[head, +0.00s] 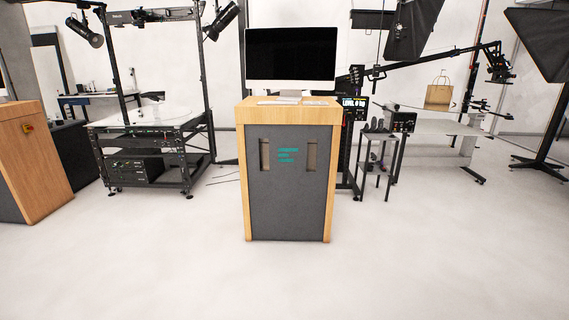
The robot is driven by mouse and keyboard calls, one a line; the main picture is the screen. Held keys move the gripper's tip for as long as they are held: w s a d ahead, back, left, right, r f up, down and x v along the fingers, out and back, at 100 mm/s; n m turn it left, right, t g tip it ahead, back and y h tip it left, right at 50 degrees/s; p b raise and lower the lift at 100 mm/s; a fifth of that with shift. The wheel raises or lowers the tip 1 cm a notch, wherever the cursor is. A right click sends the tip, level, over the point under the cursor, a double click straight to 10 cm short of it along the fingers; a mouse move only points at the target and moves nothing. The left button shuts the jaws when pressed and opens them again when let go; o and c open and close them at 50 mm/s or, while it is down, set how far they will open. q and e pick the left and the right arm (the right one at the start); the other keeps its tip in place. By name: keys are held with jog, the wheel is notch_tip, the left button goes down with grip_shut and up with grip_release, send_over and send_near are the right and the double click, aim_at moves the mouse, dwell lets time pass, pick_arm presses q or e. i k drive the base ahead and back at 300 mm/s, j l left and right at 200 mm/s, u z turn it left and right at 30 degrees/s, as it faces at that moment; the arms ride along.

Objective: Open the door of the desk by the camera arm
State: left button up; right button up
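A desk (289,215) with a wooden top and sides stands in the middle of the head view. Its grey front has two upright handle-like slots, one on the left (265,154) and one on the right (311,155), with teal lettering between them. The front looks closed. A black camera arm (440,60) on a long boom reaches across the back right, behind and to the right of this desk. Neither of my grippers is in view.
A monitor (291,54) stands on the desk. A turntable rig (150,133) stands back left, and another wooden cabinet (33,160) at the left edge. A small black stand (376,160) and white table (437,128) are at right. The floor (400,260) in front is clear.

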aim_at(288, 165)
jog(key=i+z, duration=0.2)
jog(key=i, duration=0.55)
jog(key=i+z, duration=0.25)
jog(key=i, duration=0.45)
jog(key=i+j+z, duration=0.2)
jog(key=i, duration=0.55)
